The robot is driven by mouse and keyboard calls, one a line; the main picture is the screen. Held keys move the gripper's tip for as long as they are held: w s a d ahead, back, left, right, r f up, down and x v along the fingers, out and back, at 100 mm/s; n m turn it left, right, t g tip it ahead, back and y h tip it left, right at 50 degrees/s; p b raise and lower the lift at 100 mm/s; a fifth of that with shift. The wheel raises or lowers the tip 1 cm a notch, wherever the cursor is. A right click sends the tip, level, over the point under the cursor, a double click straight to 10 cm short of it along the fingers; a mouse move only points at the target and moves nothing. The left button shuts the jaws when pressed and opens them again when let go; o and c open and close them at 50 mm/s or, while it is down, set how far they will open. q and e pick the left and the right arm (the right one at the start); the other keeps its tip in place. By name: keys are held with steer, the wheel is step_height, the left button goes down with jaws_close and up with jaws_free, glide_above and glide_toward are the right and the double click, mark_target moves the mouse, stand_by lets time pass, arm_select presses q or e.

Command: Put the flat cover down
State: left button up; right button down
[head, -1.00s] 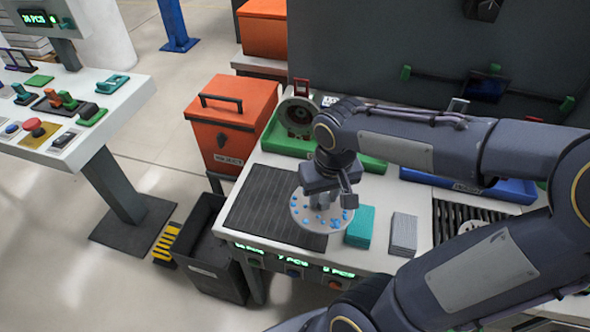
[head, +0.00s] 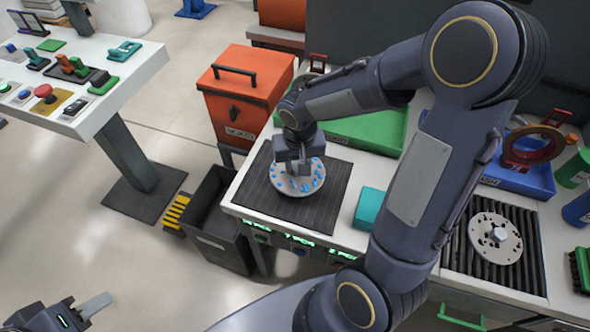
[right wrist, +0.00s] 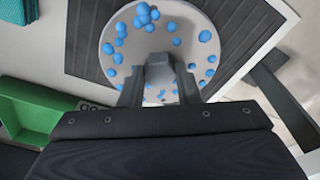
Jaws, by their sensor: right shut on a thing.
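The flat cover (head: 284,184) is a round light-grey disc dotted with small blue blobs. My right gripper (head: 299,170) comes down over it and is shut on its raised middle part. The right wrist view shows the fingers (right wrist: 159,92) at that grey middle, with the cover's disc (right wrist: 120,62) spread around it. The cover is over the dark ribbed mat (head: 325,204) on the white table; I cannot tell whether it touches. My left gripper (head: 80,312) is at the bottom left, far from the cover, with one pale finger showing.
A teal block (head: 369,207) lies right of the mat. A green tray (head: 372,130) is behind it. An orange bin (head: 240,98) and a dark open bin (head: 213,228) stand left of the table. Another pale disc (head: 485,246) with a hex middle lies on dark rollers at right.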

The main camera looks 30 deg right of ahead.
mark_target(295, 166)
steer(key=shift+w+f, duration=0.15)
steer(key=shift+f, duration=0.05)
steer(key=shift+w+a+f, duration=0.1)
steer(key=shift+f, duration=0.8)
steer(key=shift+w+a+f, duration=0.1)
steer(key=shift+f, duration=0.75)
steer(key=shift+f+b, duration=0.15)
steer(key=shift+b, duration=0.2)
steer(key=c, duration=1.1)
jaws_free()
